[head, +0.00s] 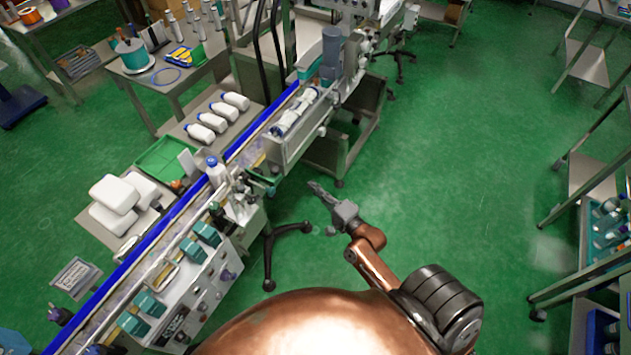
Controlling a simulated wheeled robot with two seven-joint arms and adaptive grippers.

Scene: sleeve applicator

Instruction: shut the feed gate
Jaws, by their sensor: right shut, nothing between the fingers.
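The conveyor (145,247) with blue side rails runs diagonally from the lower left to the upper middle. A white bottle with a blue cap (216,172) stands upright on it, beside a cluster of small metal fittings (240,197). The feed gate is too small to tell apart from these fittings, so I cannot tell how it stands. My right gripper (316,188) is shut and empty, above the green floor to the right of the conveyor and apart from it. My left gripper is not in view.
A control box with teal units (200,285) fronts the conveyor. A machine with a grey motor (332,55) stands farther along. A black stand leg (268,262) is near my right arm. Shelving racks (588,180) line the right. The floor between is clear.

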